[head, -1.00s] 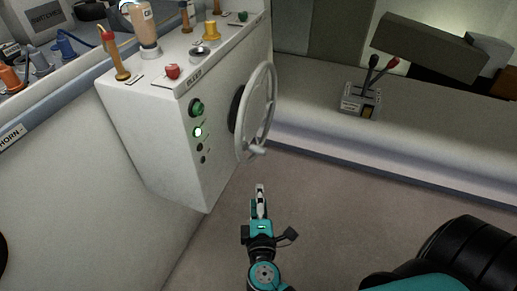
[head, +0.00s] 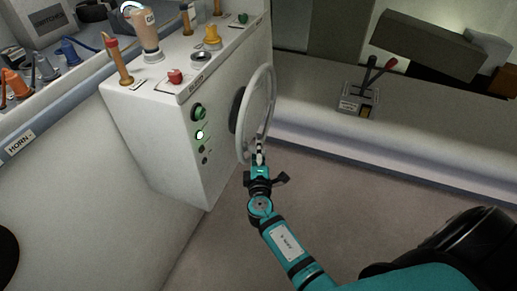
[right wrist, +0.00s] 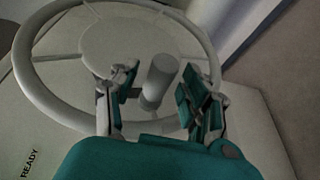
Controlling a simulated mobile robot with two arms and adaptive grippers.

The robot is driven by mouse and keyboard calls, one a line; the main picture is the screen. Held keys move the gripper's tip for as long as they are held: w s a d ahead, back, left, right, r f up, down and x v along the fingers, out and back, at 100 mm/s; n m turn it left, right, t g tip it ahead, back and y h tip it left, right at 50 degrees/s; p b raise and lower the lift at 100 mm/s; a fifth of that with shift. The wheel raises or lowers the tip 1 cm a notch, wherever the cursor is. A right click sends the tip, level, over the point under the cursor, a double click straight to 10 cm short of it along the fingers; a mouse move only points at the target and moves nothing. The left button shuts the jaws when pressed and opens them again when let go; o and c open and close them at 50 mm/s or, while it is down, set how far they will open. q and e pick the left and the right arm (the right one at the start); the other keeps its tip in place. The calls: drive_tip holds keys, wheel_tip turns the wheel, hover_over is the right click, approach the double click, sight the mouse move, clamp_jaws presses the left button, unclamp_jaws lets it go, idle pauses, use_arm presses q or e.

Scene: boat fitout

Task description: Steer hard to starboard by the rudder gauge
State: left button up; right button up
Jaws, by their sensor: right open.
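The grey steering wheel (head: 270,92) is mounted on the right face of the white console; its rim and pale hub disc also fill the top of the right wrist view (right wrist: 120,42). A pale cylindrical spinner handle (right wrist: 161,74) stands up from the rim. My right gripper (head: 260,150) is at the lower edge of the wheel. In the right wrist view its open fingers (right wrist: 156,84) stand on either side of the handle, with a gap visible; I cannot tell whether either touches. I cannot make out a rudder gauge. My left gripper is not in view.
A throttle box (head: 358,101) with two levers sits on the ledge at right. The floor right of the console is open.

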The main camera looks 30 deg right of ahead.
drive_tip(key=shift+w+d, duration=0.25)
drive_tip(key=shift+w, duration=0.25)
clamp_jaws()
